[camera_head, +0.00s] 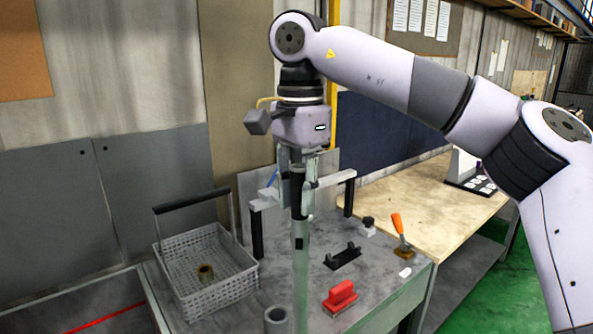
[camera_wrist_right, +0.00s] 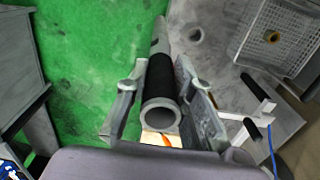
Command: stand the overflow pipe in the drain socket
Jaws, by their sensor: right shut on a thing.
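My right gripper (camera_head: 298,190) is shut on the overflow pipe (camera_head: 300,275), a long grey-green tube with a black upper section and a small dark mark lower down. The pipe hangs roughly upright, and its bottom end is cut off by the head picture's lower edge. In the right wrist view the fingers (camera_wrist_right: 162,118) flank the pipe's black section (camera_wrist_right: 160,78), and its open top end faces the camera. A grey hollow upright cylinder (camera_head: 276,321), apparently the drain socket, stands just left of the pipe in the head view. My left gripper is out of view.
A grey wire basket (camera_head: 215,296) with a brass-coloured ring (camera_head: 205,272) stands left on the bench. A pale bracket frame (camera_head: 264,204), a red block (camera_head: 340,297), a black handle (camera_head: 343,257) and an orange-handled clamp (camera_head: 398,226) are around the pipe. A wooden table (camera_head: 430,205) adjoins.

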